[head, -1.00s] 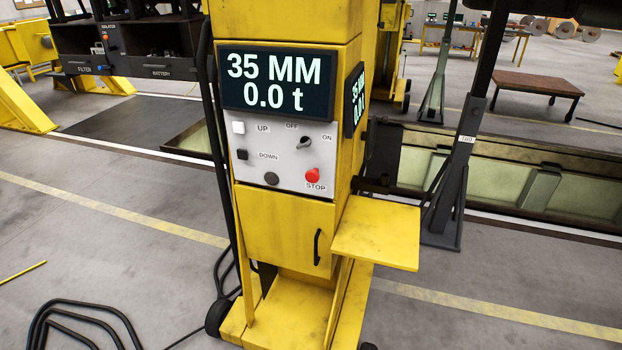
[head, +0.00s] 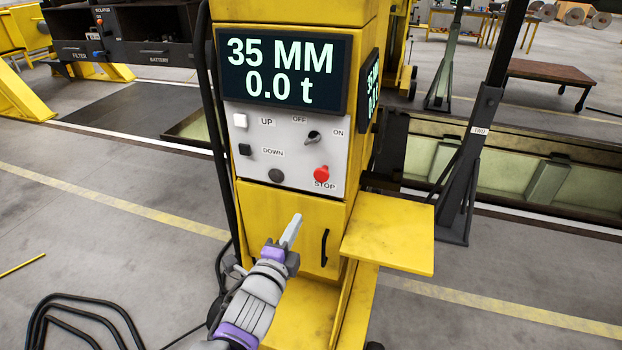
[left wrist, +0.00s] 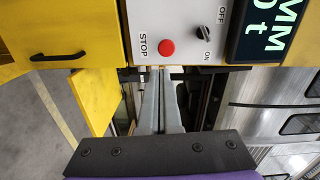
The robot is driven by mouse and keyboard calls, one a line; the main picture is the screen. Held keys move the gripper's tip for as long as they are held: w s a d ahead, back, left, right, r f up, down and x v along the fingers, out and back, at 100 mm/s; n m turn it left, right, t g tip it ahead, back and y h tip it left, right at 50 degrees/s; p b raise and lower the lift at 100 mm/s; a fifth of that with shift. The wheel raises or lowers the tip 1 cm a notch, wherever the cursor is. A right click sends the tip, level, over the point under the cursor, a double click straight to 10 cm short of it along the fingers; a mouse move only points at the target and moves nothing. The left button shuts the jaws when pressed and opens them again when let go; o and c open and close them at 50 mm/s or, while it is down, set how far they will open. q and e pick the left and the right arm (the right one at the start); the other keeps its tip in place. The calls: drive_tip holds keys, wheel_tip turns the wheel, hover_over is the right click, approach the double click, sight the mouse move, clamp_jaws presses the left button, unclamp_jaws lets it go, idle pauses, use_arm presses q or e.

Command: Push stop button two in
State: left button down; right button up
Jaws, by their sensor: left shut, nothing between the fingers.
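The red stop button (head: 321,174) sits at the lower right of the white control panel (head: 290,160), above the word STOP, on a yellow lifting jack (head: 270,203). It also shows in the left wrist view (left wrist: 167,47), just past the fingertips. It stands out from the panel. My left gripper (head: 296,220) is shut and empty, below and left of the button in the head view, in front of the yellow cabinet door. In the left wrist view its fingers (left wrist: 160,72) lie together and point toward the panel edge near the button. My right gripper is not in view.
The panel also carries a white UP button (head: 240,121), a black DOWN button (head: 245,150) and an OFF/ON switch (head: 312,136). The display (head: 284,71) reads 35 MM and 0.0 t. A yellow shelf (head: 390,240) juts out at the right.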

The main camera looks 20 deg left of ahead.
use_arm(q)
drive_tip(key=shift+w+d+r+m+t, duration=0.2)
drive_tip(key=shift+r+m+t, duration=0.1)
drive_tip(key=shift+r+m, duration=0.2)
drive_tip(key=shift+w, duration=0.1)
approach(320, 176)
drive_tip(key=w, duration=0.5)
drive_tip(key=shift+w, duration=0.15)
drive_tip(key=shift+w+d, duration=0.1)
drive_tip(key=shift+w, duration=0.7)
